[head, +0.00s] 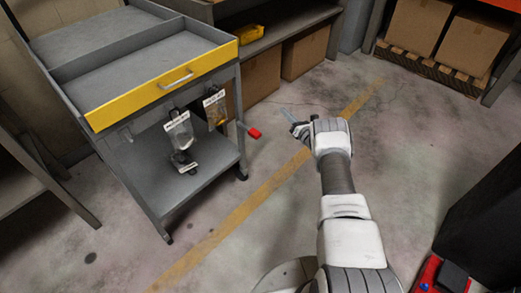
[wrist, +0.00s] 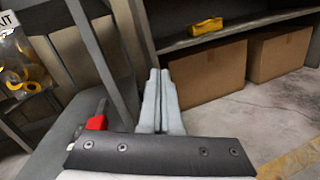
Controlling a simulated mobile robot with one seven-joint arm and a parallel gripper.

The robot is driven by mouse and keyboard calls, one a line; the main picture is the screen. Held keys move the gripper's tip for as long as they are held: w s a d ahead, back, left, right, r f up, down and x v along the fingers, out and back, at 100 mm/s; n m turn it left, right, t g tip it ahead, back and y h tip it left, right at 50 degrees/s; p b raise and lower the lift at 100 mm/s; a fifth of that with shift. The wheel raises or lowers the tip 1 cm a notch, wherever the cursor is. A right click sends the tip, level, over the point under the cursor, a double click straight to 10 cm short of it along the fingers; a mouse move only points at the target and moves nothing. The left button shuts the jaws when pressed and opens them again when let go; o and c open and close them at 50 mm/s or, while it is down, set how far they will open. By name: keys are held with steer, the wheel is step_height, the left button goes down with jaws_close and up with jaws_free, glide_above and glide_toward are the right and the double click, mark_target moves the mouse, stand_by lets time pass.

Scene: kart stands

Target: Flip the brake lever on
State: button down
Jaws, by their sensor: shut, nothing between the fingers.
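The brake lever (head: 254,132) has a red tip and sticks out from the right side of the grey cart (head: 200,150), above its lower shelf. Its red tip also shows in the wrist view (wrist: 96,122), left of my fingers and partly behind my gripper's body. My gripper (head: 285,111) is to the right of the lever in the head view, apart from it. In the wrist view, the two pale fingers (wrist: 158,78) are together with nothing between them.
The cart has a yellow drawer front (head: 165,82) and hanging bags (head: 179,132). A red object (head: 440,275) and a dark block stand at lower right. The floor around the yellow line (head: 230,210) is clear.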

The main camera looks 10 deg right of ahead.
steer(key=s+a+f+n+y+b, duration=0.1)
steer(key=s+a+f+n+y, duration=0.1)
steer(key=s+f, duration=0.4)
steer(key=s+a+f+n+y+b, duration=0.2)
steer(key=s+a+f+n+y, duration=0.1)
steer(key=s+f, duration=0.4)
step_height(320, 180, down, 4)
steer(key=shift+a+r+n+g+b, duration=0.2)
steer(key=shift+a+n+g+b, duration=0.15)
steer(key=shift+n, duration=0.45)
steer(key=b, duration=0.2)
glide_toward(248, 129)
steer(key=shift+w+a+f, duration=0.35)
steer(key=shift+w+f, duration=0.05)
steer(key=shift+w, duration=0.3)
steer(key=shift+w+a+f, duration=0.4)
steer(key=shift+w, duration=0.25)
steer(key=shift+r, duration=0.15)
